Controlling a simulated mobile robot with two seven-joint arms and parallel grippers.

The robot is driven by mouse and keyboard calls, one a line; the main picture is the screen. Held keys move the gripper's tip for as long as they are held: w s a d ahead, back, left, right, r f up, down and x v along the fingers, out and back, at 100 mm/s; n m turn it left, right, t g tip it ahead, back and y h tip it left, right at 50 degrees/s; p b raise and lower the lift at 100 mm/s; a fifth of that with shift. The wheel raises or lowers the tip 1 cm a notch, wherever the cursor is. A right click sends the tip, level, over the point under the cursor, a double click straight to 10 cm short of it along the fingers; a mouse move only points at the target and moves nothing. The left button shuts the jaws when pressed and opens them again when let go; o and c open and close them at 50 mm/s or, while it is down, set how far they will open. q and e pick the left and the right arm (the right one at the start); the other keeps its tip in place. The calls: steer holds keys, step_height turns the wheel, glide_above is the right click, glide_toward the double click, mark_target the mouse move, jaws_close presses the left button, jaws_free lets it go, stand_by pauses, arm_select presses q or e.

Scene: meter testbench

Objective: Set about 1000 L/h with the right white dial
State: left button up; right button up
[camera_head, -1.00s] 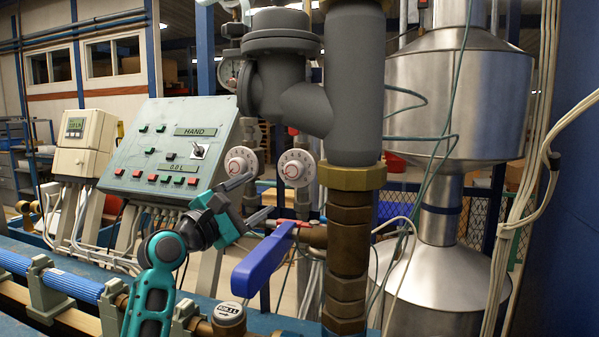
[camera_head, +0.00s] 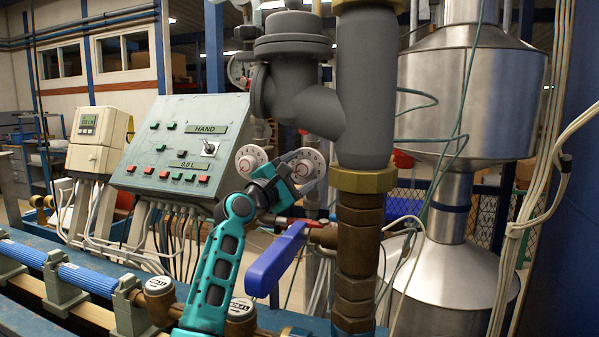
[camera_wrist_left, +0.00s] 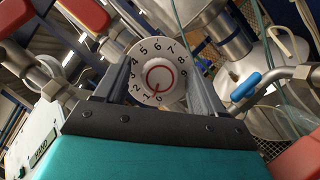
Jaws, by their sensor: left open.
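The right white dial (camera_head: 310,160) is at the left side of the thick grey and brass pipe. In the left wrist view this dial (camera_wrist_left: 150,58) faces me, with black numerals and a red ring; its red pointer is at the bottom, close to 0. My left gripper (camera_head: 303,167) is open at the dial. Its fingers stand on either side of the dial in the wrist view; I cannot tell whether they touch it. The left white dial (camera_head: 249,158) is beside it, partly behind my gripper. My right gripper is not in view.
A blue lever handle (camera_head: 275,262) lies just below my left gripper. The green control panel (camera_head: 180,145) with a HAND label and a 0.0 L label stands to the left. The thick vertical pipe (camera_head: 357,110) closes off the right side of the dial.

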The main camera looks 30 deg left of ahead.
arm_select(q)
steer(key=shift+c, duration=0.2)
steer(key=c, duration=1)
